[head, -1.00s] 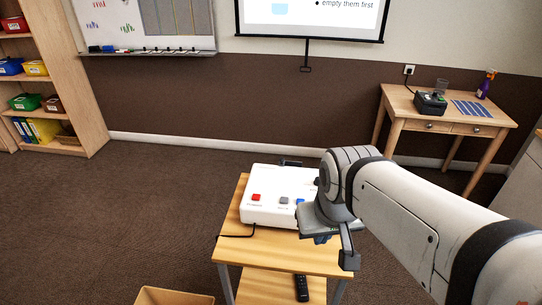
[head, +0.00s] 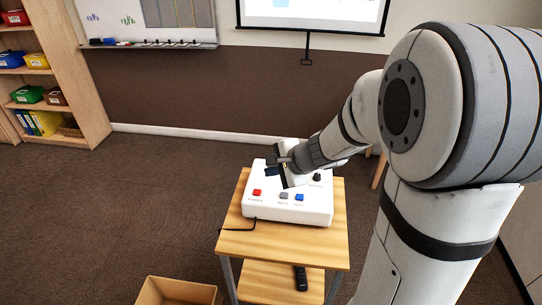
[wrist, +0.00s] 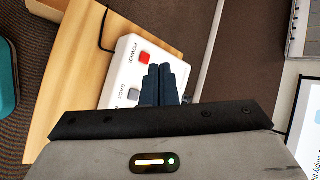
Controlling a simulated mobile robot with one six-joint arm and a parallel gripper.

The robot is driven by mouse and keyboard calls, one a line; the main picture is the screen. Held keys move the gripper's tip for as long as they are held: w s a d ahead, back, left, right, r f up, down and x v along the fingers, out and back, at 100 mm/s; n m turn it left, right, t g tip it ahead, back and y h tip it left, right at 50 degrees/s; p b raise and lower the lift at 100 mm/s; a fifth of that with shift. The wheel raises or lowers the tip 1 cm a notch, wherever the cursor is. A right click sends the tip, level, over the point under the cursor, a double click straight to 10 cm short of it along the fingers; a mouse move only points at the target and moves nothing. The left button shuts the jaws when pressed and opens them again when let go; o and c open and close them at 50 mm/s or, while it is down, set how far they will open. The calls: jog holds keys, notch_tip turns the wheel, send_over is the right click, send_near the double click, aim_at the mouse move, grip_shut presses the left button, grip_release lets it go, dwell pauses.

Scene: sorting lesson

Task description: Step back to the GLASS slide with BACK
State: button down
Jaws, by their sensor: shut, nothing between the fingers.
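The white control box (head: 315,212) sits on a small wooden stand (head: 240,240). In the head view its front row has the red POWER button (head: 257,192), the grey BACK button (head: 283,195) and the blue button (head: 299,197). My gripper (head: 271,169) is shut and empty, over the back left of the box. In the wrist view its dark fingers (wrist: 162,84) are together, beside the red button (wrist: 145,57) and the grey BACK button (wrist: 133,94). I cannot tell their height above the box. The projection screen (head: 315,14) shows only its bottom strip, with no readable slide title.
A black knob (head: 317,177) is at the box's right. A remote (head: 301,278) lies on the stand's lower shelf. A cardboard box (head: 150,294) is on the floor. Shelves (head: 88,95) stand at left.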

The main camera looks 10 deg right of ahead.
jog(key=w+d+f+m+t+h+p, duration=0.1)
jog(key=w+d+f+m+h, duration=0.1)
jog(key=w+d+f+m, duration=0.3)
jog(key=w+m, duration=0.1)
jog(key=m, duration=0.1)
jog(key=shift+w+d+m+t, duration=0.2)
jog(key=shift+d+m+t, duration=0.1)
jog(key=shift+d, duration=0.1)
jog(key=shift+f, duration=0.1)
jog(key=b, duration=0.6)
send_over(287, 197)
notch_tip(287, 197, down, 8)
jog(key=shift+w+r, duration=0.15)
jog(key=shift+r, duration=0.05)
jog(key=shift+f+b, duration=0.55)
jog(key=shift+b, duration=0.35)
jog(key=shift+f, duration=0.1)
dwell(0.4)
jog(key=shift+f+b, duration=0.35)
jog(key=shift+b, duration=0.35)
